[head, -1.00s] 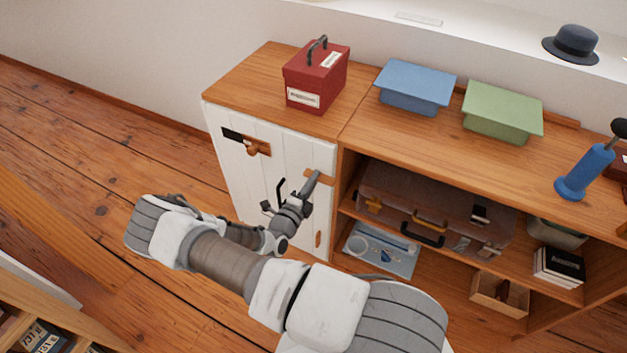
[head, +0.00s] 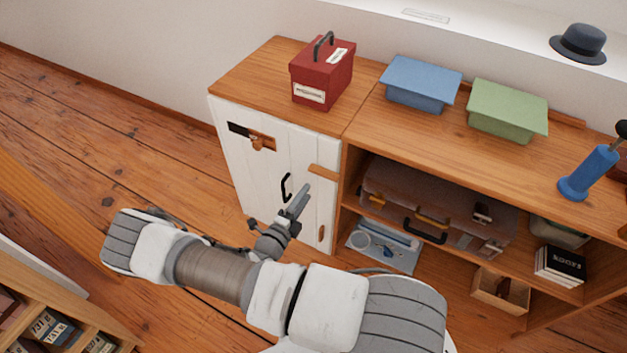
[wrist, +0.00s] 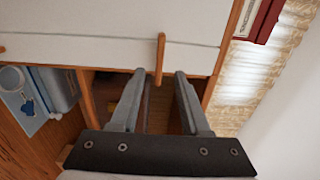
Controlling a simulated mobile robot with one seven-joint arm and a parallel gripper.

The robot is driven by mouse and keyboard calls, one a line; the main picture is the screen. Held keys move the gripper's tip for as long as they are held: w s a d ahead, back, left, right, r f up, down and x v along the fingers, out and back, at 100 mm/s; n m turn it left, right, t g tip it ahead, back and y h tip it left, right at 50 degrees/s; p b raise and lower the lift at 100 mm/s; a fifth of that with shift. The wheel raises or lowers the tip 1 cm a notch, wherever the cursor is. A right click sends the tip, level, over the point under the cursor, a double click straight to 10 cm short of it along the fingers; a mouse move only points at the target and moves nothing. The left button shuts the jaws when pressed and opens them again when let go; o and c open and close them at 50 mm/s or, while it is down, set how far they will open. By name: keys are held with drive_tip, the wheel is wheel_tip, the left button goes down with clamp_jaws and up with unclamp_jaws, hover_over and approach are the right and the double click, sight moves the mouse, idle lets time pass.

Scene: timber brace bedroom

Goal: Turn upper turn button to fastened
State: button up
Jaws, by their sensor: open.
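The upper turn button (head: 323,171) is a small wooden bar near the top right of the white cabinet door (head: 262,172). It lies level, reaching across the door's right edge to the frame. In the wrist view the turn button (wrist: 160,58) stands between and just beyond my fingertips, crossing the door's seam. My gripper (head: 302,189) is open and empty, pointing at the door just below and in front of the button in the head view. It also shows in the wrist view (wrist: 160,76). A lower wooden turn button (head: 321,233) stands upright near the door's lower right.
A black door handle (head: 286,187) is left of my fingers. A red box (head: 322,75) stands on the cabinet top. Open shelves with a brown suitcase (head: 400,190) adjoin on the right.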

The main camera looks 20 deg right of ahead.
drive_tip(key=v, duration=0.9)
drive_tip(key=shift+p, duration=0.35)
drive_tip(key=shift+r, duration=0.1)
drive_tip(key=s+r+n+g+y+p, duration=0.1)
drive_tip(key=s+r+n+y+p, duration=0.3)
drive_tip(key=r+n, duration=0.5)
drive_tip(key=s+r+n+g+y+p, duration=0.2)
drive_tip(key=s+r+n+y+p, duration=0.3)
drive_tip(key=r, duration=2.2)
drive_tip(key=s+r+n+g+y+p, duration=0.2)
drive_tip(key=s+r+n+y+p, duration=0.2)
drive_tip(key=r+n, duration=1)
wheel_tip(320, 180, up, 4)
drive_tip(key=shift+s+d+r+y, duration=0.25)
drive_tip(key=shift+s+y, duration=0.35)
drive_tip(key=shift+s, duration=0.3)
drive_tip(key=shift+d, duration=0.15)
